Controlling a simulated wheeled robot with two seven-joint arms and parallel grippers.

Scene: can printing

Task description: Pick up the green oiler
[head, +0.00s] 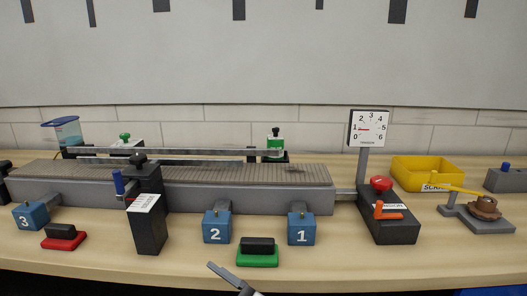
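A small green bottle with a black top and a white label, which looks like the green oiler (275,143), stands upright in a dark holder behind the conveyor, right of centre. A grey finger-like part, which appears to belong to my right gripper (232,278), pokes in at the bottom edge, well in front of and below the bottle. Most of that gripper is cut off by the frame, so its opening is hidden. My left gripper is not in view.
The conveyor (250,198) with metal rails lies between the front edge and the bottle. A gauge (369,129) and yellow bin (430,172) are right.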

